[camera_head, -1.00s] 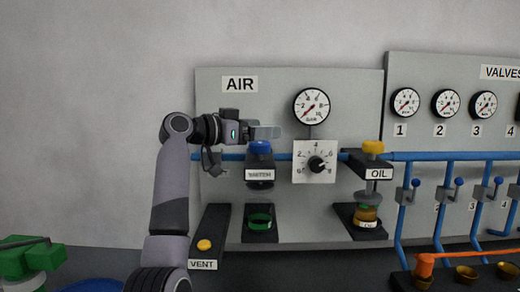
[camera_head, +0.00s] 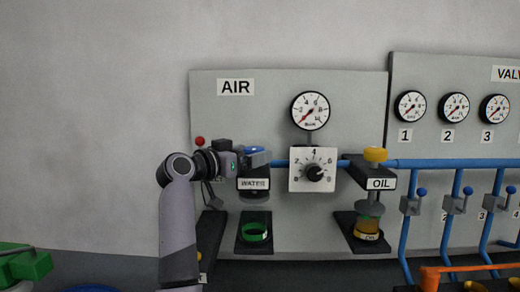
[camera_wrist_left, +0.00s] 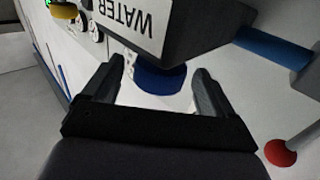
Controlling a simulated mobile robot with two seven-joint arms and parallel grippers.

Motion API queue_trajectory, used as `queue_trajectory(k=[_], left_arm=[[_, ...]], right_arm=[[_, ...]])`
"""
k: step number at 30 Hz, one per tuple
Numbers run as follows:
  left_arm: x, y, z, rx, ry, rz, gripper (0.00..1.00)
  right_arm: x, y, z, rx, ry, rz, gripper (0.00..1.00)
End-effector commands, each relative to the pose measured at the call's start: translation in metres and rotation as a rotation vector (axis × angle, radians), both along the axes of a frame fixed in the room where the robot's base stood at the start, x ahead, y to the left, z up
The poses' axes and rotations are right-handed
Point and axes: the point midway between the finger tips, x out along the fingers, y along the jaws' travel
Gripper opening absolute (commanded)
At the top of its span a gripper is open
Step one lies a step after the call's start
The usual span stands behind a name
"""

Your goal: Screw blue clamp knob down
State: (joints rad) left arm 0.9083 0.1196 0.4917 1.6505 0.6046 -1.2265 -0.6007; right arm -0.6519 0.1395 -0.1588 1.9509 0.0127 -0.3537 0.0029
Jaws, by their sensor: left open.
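The blue clamp knob (camera_head: 255,149) sits on top of the black WATER clamp block (camera_head: 254,170), partly hidden by my gripper. In the left wrist view, the blue knob (camera_wrist_left: 160,80) lies between the finger tips, with the WATER label (camera_wrist_left: 131,17) above it. My left gripper (camera_head: 262,157) is open, coming in level from the left, with its fingers on either side of the knob. Contact with the knob cannot be told. A green-rimmed cup (camera_head: 254,232) stands on the ledge below the clamp. My right gripper is not in view.
A red ball (camera_head: 200,141) is beside my left wrist; it also shows in the wrist view (camera_wrist_left: 280,153). To the right are a dial (camera_head: 313,171), a gauge (camera_head: 310,111) and the OIL clamp with a yellow knob (camera_head: 375,154). A blue pipe (camera_head: 440,163) runs along the panel.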

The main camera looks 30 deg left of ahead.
Motion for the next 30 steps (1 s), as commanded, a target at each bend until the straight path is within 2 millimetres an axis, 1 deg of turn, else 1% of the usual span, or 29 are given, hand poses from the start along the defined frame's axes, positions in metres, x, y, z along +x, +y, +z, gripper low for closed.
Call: queue_trajectory(k=[1, 3, 9, 13, 20, 23, 24, 25, 26, 30], left_arm=[[0.007, -0.002, 0.002, -0.003, 0.001, -0.003, 0.86], [0.016, -0.004, 0.002, -0.002, 0.001, -0.003, 0.86], [0.031, -0.007, 0.001, -0.001, -0.001, -0.002, 0.86], [0.035, -0.007, 0.000, 0.000, 0.000, -0.001, 0.86], [0.035, -0.007, 0.000, 0.001, 0.000, -0.001, 0.86], [0.035, -0.007, 0.000, 0.001, 0.000, -0.001, 0.57], [0.035, -0.007, 0.000, 0.001, 0.000, -0.001, 0.44], [0.035, -0.007, 0.000, 0.001, 0.000, -0.001, 0.34], [0.035, -0.007, 0.000, 0.001, 0.000, -0.001, 0.33], [0.035, -0.007, 0.000, 0.001, 0.000, -0.004, 0.33]], right_arm=[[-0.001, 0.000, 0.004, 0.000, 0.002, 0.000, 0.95], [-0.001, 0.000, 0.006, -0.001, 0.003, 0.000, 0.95], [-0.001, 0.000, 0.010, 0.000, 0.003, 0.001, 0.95], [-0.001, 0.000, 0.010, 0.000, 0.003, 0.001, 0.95], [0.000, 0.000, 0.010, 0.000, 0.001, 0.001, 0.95], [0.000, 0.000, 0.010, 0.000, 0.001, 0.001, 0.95], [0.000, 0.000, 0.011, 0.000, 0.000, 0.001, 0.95], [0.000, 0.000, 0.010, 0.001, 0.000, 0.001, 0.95], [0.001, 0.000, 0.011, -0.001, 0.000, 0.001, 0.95], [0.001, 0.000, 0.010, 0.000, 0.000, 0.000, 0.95]])
